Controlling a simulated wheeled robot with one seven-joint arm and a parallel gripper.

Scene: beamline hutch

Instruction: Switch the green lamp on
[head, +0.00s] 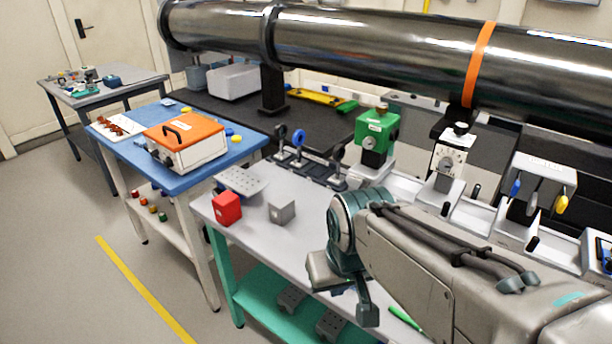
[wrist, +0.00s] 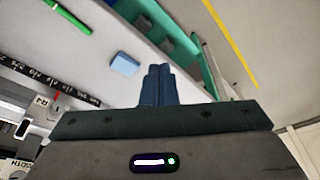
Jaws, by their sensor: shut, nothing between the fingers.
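The wrist view does not show the green unit.
A red block (head: 227,208) and a grey block (head: 282,211) stand on the grey bench (head: 262,236). A white unit with a dial (head: 450,158) and a box with blue and yellow handles (head: 541,182) stand to the right. A large metal pipe (head: 370,48) runs above.

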